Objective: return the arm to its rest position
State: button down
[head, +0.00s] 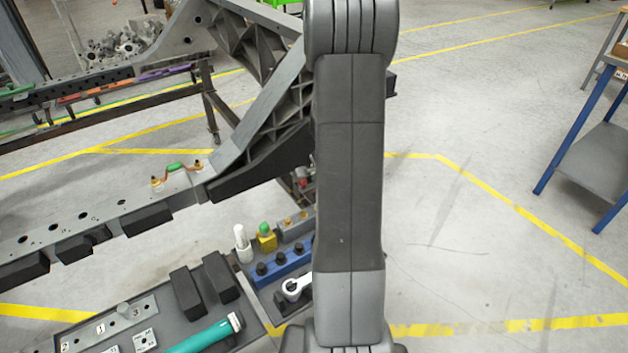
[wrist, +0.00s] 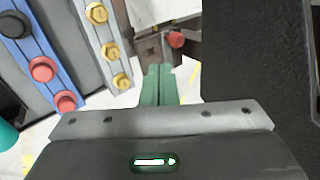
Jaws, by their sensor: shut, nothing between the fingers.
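My gripper (wrist: 158,72) shows in the wrist view as two green fingers pressed together at the lower middle, with nothing between them. It is shut and empty. In the head view my arm's dark grey links cross the picture from top to bottom, and the gripper itself is hidden there. The chassis frame (head: 95,222) stands to the left of my arm in the head view, with a long perforated rail and a ribbed diagonal bracket (head: 270,100).
A tray (head: 170,335) at the lower left holds a teal cylindrical tool (head: 205,335) and plates. Near my arm is a blue block (head: 283,267) with black knobs; a blue block with red knobs (wrist: 42,68) shows in the wrist view. A blue-legged table (head: 600,160) stands right; floor between is clear.

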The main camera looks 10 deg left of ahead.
jog(key=shift+s+d+r, duration=0.2)
jog(key=shift+s+r, duration=0.15)
jog(key=shift+r, duration=0.2)
jog(key=shift+f, duration=0.1)
